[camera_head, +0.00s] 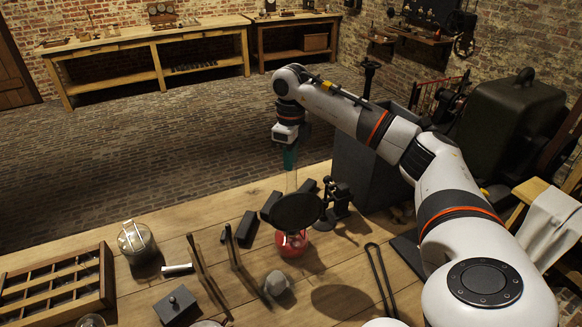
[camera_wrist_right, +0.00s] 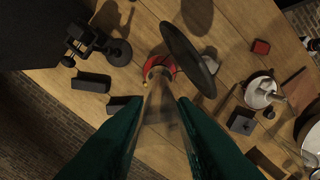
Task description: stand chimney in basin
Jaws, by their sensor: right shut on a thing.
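My right gripper (camera_head: 290,160) points down with its green fingers shut on a clear glass chimney (camera_head: 291,182), which hangs upright below it. In the right wrist view the chimney (camera_wrist_right: 158,110) runs away from between the fingers (camera_wrist_right: 160,128), and its far end lines up with the red basin (camera_wrist_right: 160,68). In the head view the red basin (camera_head: 292,244) stands on the table below the gripper. A black disc hides the chimney's lower end and the basin's upper part there. I cannot tell whether the chimney rests inside the basin. My left gripper is not in view.
The tilted black disc (camera_head: 296,211) stands very close to the basin. A black stand (camera_head: 335,204) and dark blocks (camera_head: 247,227) are nearby.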

